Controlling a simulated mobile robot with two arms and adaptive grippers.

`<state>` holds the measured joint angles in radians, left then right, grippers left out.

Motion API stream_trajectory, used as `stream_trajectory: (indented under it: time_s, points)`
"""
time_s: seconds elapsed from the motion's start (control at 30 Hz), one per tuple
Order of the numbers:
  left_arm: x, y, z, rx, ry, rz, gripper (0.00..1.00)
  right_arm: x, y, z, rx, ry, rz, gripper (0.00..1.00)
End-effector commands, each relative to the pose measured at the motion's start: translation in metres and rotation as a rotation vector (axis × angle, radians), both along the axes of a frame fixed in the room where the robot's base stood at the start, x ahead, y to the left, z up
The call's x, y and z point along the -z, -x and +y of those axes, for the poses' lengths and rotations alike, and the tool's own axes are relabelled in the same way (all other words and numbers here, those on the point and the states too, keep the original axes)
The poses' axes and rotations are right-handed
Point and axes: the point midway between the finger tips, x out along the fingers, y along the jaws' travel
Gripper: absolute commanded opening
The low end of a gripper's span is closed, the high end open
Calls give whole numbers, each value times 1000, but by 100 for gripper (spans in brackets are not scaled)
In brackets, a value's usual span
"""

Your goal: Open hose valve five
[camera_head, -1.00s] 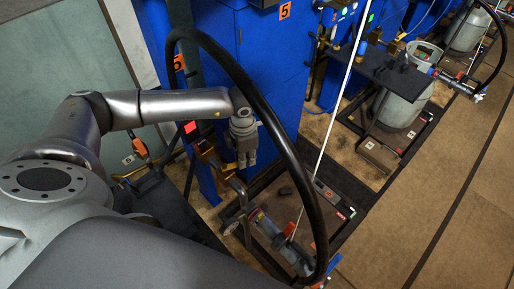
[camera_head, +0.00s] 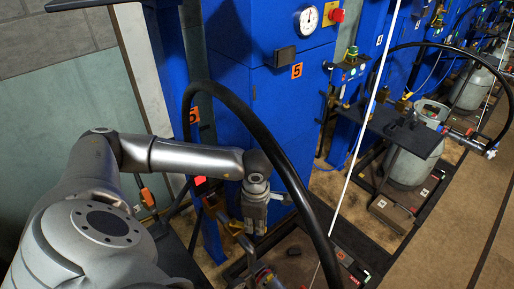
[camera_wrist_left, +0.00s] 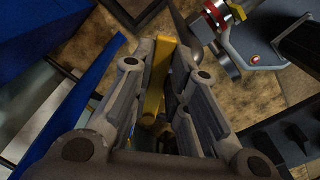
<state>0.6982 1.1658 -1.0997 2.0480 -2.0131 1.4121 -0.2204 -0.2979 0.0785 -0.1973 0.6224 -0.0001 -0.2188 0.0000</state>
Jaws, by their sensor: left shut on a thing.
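My left gripper (camera_head: 254,222) points down beside the blue station marked with orange number 5 labels (camera_head: 296,71). In the left wrist view, its fingers (camera_wrist_left: 166,52) are closed around a yellow valve handle (camera_wrist_left: 158,68), which lies lengthwise between them. In the head view the handle is mostly hidden by the gripper; brass-coloured fittings (camera_head: 211,203) show just left of it. A thick black hose (camera_head: 283,165) arches over and passes right in front of the gripper and arm. My right gripper is not in view.
A round gauge (camera_head: 308,19) and a red button (camera_head: 337,15) sit high on the blue cabinet (camera_head: 262,110). A grey gas cylinder (camera_head: 411,165) stands on the neighbouring scale to the right. A thin white pole (camera_head: 367,117) crosses diagonally. Open brown floor (camera_head: 440,240) lies at right.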

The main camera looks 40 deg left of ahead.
Motion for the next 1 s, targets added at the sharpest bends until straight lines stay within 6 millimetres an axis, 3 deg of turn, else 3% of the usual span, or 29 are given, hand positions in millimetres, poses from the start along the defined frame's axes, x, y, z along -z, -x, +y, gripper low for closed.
stream_trajectory:
  time_s: [0.33, 0.37, 0.53, 0.87, 1.0]
  points:
    - [0, -1, -1, 2, 2, -2, 0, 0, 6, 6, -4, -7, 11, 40]
    - [0, -1, -1, 2, 2, -2, 17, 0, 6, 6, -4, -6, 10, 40]
    - [0, -1, -1, 2, 2, -2, 38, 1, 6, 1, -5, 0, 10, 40]
    - [-2, -1, -1, 2, 1, -2, 38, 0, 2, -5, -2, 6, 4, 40]
    - [-16, -1, -1, 2, 3, -4, 38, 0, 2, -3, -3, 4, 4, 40]
